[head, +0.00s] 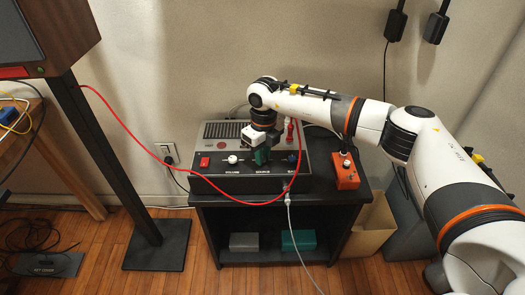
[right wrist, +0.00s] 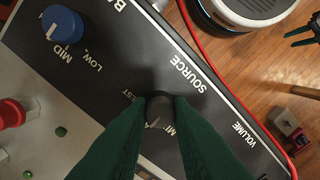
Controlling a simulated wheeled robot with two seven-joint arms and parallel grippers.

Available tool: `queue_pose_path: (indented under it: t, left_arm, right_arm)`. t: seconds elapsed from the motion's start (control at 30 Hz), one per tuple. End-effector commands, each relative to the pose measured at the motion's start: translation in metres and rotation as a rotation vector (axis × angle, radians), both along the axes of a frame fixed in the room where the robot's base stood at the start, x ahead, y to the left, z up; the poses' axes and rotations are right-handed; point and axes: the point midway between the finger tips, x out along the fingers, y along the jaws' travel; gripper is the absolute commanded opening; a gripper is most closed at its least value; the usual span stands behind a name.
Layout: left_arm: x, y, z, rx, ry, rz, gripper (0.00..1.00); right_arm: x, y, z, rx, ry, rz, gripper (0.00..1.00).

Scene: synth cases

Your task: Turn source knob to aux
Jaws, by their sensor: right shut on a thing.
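The source knob (right wrist: 160,106) is dark and round, under the printed word SOURCE in the right wrist view. My right gripper (head: 262,156) is lowered over the front of the grey and black audio unit (head: 215,184). Its green fingers (right wrist: 160,125) are shut on the knob, one on each side. Part lettering, "EST" and "MI", shows beside the knob; the fingers hide the rest, and I cannot read an aux mark. A dark green pronged shape (right wrist: 302,34) at the right wrist view's edge may be my left gripper; its opening is unclear.
A white volume knob (head: 232,159) and red switch (head: 204,162) sit left of my gripper. A blue knob (right wrist: 62,22) is on the other side. A red cable (head: 150,151) loops across the unit's front. An orange box (head: 346,172) stands at right on the black shelf.

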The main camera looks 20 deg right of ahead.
Motion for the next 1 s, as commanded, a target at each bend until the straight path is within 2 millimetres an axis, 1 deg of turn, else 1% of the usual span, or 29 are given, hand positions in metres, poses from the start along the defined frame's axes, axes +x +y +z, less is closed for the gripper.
queue_pose_path:
  t: [0.1,0.3,0.77,0.8,0.9,1.0]
  left_arm:
    - [-0.003,0.000,-0.006,0.000,0.005,-0.001,0.38]
    - [-0.006,0.001,-0.013,0.001,0.007,-0.002,0.38]
    - [-0.007,0.001,-0.015,0.001,0.009,-0.002,0.38]
    - [-0.007,0.001,-0.015,0.001,0.009,-0.002,0.38]
    - [-0.007,0.001,-0.015,0.001,0.009,-0.002,0.38]
    - [-0.007,0.001,-0.015,0.001,0.009,-0.002,0.38]
  right_arm:
    - [0.000,0.000,0.002,0.002,-0.001,-0.045,0.00]
    - [0.001,0.000,0.001,0.002,-0.001,-0.087,0.00]
    - [0.001,0.000,0.001,0.001,-0.003,-0.096,0.00]
    - [0.001,0.000,0.001,0.001,-0.003,-0.096,0.26]
    - [0.001,0.000,0.001,0.001,-0.003,-0.096,0.41]
    - [0.000,0.000,0.001,0.001,-0.002,-0.095,0.41]
